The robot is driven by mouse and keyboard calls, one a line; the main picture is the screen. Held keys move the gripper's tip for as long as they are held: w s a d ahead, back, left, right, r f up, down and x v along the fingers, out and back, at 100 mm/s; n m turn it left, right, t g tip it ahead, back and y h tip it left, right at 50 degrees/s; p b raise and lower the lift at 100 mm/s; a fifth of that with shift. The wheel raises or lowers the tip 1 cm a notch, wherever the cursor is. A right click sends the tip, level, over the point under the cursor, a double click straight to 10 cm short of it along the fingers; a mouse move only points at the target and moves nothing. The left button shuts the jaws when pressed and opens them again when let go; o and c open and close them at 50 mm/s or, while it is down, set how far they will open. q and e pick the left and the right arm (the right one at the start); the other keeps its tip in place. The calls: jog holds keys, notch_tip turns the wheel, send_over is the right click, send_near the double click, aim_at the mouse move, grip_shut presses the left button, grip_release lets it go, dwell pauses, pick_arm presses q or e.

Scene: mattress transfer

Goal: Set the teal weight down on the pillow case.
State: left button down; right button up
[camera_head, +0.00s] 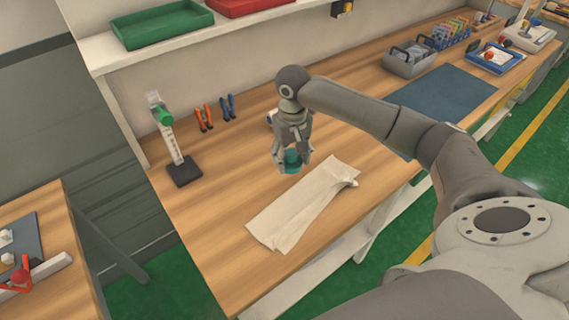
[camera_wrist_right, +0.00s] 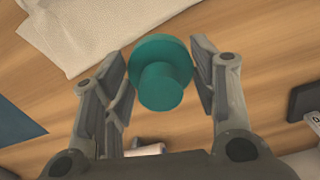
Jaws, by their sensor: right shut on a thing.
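The teal weight (camera_head: 292,161) is held between the fingers of my right gripper (camera_head: 293,158), over the workbench just behind the pillow case. In the right wrist view the teal weight (camera_wrist_right: 163,72) shows as a round disc with a narrower knob, between the two fingers (camera_wrist_right: 163,80). The pillow case (camera_head: 305,205) is a cream cloth lying flat and somewhat creased on the wooden bench. It also shows at the top left of the right wrist view (camera_wrist_right: 100,25), to the side of the weight. My left gripper is not in view.
A stand with a black base (camera_head: 184,173) is left of the gripper. Pliers (camera_head: 204,118) lean at the back. A blue mat (camera_head: 445,92) and a grey caddy (camera_head: 411,60) are to the right. Bare bench (camera_head: 215,225) lies left of the cloth.

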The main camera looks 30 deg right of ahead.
aim_at(285, 175)
jog(key=w+f, duration=0.2)
jog(key=f, duration=0.1)
jog(key=shift+w+a, duration=0.2)
jog(key=shift+w, duration=0.15)
jog(key=shift+f+p, duration=0.65)
jog(key=shift+f, duration=0.95)
jog(key=o, duration=0.9)
jog(key=shift+f, duration=0.15)
jog(key=o, duration=0.5)
jog(key=shift+c, duration=0.2)
